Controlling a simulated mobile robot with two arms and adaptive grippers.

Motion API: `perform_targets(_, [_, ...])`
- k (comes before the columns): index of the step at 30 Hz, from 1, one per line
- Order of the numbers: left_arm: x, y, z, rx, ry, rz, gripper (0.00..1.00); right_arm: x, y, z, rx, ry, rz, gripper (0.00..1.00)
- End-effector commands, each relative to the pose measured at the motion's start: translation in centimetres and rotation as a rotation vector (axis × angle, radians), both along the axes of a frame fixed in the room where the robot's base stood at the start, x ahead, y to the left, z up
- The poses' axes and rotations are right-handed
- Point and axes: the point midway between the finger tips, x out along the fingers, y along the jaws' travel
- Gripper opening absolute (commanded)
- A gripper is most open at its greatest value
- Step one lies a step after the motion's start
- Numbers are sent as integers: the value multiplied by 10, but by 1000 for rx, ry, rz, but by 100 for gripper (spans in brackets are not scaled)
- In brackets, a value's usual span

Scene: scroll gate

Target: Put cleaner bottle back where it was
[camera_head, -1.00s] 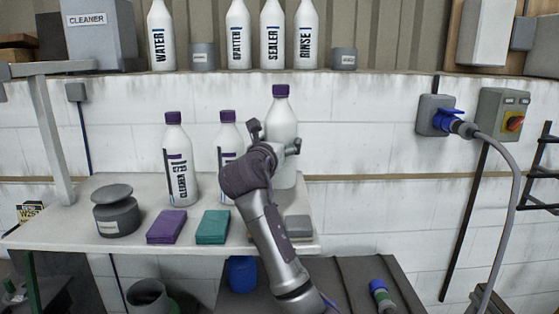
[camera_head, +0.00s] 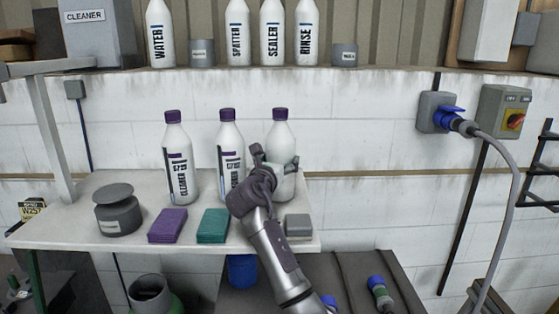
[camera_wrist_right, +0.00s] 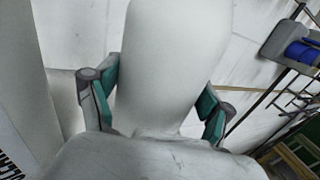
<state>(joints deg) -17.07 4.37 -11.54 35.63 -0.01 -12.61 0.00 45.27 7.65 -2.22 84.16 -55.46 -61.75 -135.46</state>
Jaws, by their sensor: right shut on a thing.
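Three white bottles with purple caps are in a row on the white shelf (camera_head: 75,232) in the head view. The left one (camera_head: 178,165) is labelled CLEANER, and the middle one (camera_head: 229,145) has a similar label. My right gripper (camera_head: 274,165) is shut on the right-hand bottle (camera_head: 281,138), whose label is not seen. This bottle is upright, at about the same height as its neighbours; its base is partly hidden by my arm, so I cannot tell if it touches the shelf. In the right wrist view the fingers (camera_wrist_right: 155,105) grip both sides of the white bottle (camera_wrist_right: 170,60). My left gripper is not seen.
A dark grey pot (camera_head: 118,212), a purple block (camera_head: 168,226), a teal block (camera_head: 213,226) and a grey block (camera_head: 299,225) are along the shelf. White bottles such as RINSE (camera_head: 306,35) stand on the upper ledge. A blue plug and cable (camera_head: 455,124) are on the right wall.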

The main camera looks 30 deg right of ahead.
Motion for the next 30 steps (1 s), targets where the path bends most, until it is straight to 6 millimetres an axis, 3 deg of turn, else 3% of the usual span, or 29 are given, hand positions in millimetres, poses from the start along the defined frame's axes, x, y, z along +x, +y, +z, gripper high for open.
perform_targets(1, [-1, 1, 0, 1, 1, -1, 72, 0, 0, -1, -1, 1, 0, 85])
perform_targets(4, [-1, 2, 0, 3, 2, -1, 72, 0, 0, 0, -1, 1, 0, 100])
perform_targets(17, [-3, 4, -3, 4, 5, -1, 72, -3, 5, 0, -1, 0, 1, 100])
perform_targets(30, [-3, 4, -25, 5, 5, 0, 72, -57, 71, -2, 0, -2, 3, 100])
